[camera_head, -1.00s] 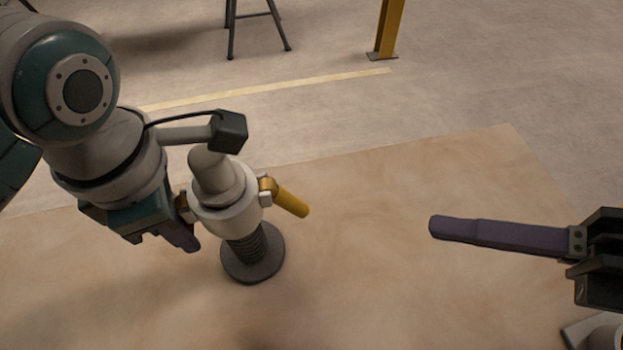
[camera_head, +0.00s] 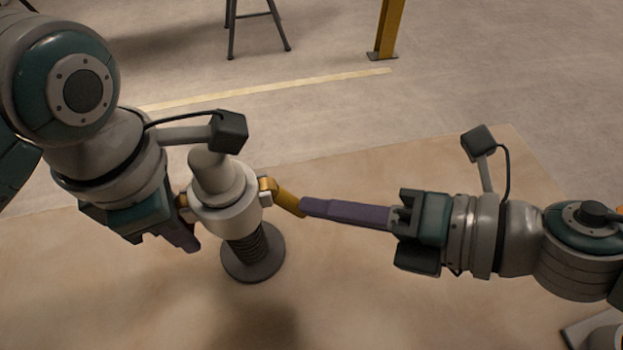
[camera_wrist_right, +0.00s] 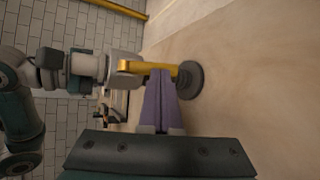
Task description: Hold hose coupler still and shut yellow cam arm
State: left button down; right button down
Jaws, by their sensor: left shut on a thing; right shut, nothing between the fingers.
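The hose coupler (camera_head: 225,212) is a pale grey cylinder standing upright on a ribbed dark stem with a round base (camera_head: 253,262). My left gripper (camera_head: 188,222) is shut on the coupler from its left side; its far finger is partly hidden. The yellow cam arm (camera_head: 288,201) sticks out from the coupler's right side, angled down to the right. My right gripper (camera_head: 304,207) is shut and empty, its purple fingertips at the cam arm's outer end, seemingly touching it. In the right wrist view, the cam arm (camera_wrist_right: 150,66) lies across the tips of the purple fingers (camera_wrist_right: 160,80).
The coupler's base stands on a tan board (camera_head: 400,290) that is mostly clear. Beyond its far edge, a yellow post (camera_head: 388,30) and a dark-legged stand (camera_head: 258,25) stand on the floor. A pale yellow line (camera_head: 270,90) crosses the floor.

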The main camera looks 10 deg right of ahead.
jog(key=shift+w+a+f, duration=0.1)
jog(key=shift+w, duration=0.05)
pick_arm(q)
jog(key=shift+d, duration=0.25)
pick_arm(e)
jog(key=shift+w+a+f+y, duration=0.15)
jog(key=shift+a+f+y, duration=0.25)
jog(key=shift+a+f, duration=0.25)
jog(key=shift+a, duration=0.1)
jog(key=shift+a+r, duration=0.15)
jog(key=shift+r, duration=0.8)
